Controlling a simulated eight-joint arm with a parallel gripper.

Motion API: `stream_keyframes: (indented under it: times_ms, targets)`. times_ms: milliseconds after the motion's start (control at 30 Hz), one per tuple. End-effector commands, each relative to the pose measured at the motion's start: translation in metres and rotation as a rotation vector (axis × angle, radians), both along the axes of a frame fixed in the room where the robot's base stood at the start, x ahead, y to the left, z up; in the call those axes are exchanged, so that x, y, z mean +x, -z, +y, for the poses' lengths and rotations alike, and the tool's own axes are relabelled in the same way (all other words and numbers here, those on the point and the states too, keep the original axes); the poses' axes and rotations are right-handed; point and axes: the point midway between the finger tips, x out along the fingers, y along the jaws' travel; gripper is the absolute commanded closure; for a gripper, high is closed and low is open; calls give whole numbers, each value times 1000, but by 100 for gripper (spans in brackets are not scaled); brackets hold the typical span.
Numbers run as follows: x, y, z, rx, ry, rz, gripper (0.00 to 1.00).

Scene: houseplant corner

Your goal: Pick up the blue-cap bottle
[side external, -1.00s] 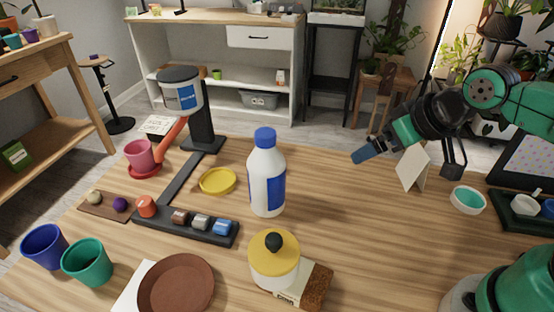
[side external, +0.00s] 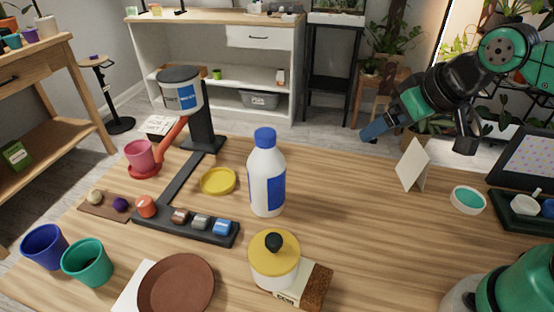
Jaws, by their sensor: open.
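The blue-cap bottle (side external: 266,180) is white with a blue label and stands upright on the wooden table, near the middle of the side external view. My gripper (side external: 420,138) is up and to the right of the bottle in the picture, raised above the table. Its two fingers are spread wide, one with a blue tip, and nothing is between them. It is well apart from the bottle. Nothing hides the bottle.
A yellow-lidded jar (side external: 274,260) stands in front of the bottle, and a yellow saucer (side external: 218,181) lies to its left. A black stand (side external: 186,225) with coloured pieces is further left. A white card (side external: 412,166) stands below my gripper.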

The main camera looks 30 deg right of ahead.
Motion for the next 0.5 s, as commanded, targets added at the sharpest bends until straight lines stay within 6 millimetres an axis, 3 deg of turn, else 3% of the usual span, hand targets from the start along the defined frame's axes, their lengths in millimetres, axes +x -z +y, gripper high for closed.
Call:
stream_keyframes:
  times_ms: [67,500]
  targets:
    - [-1,-14,0,0,0,0,20]
    - [40,-2,52,707,410,244,20]
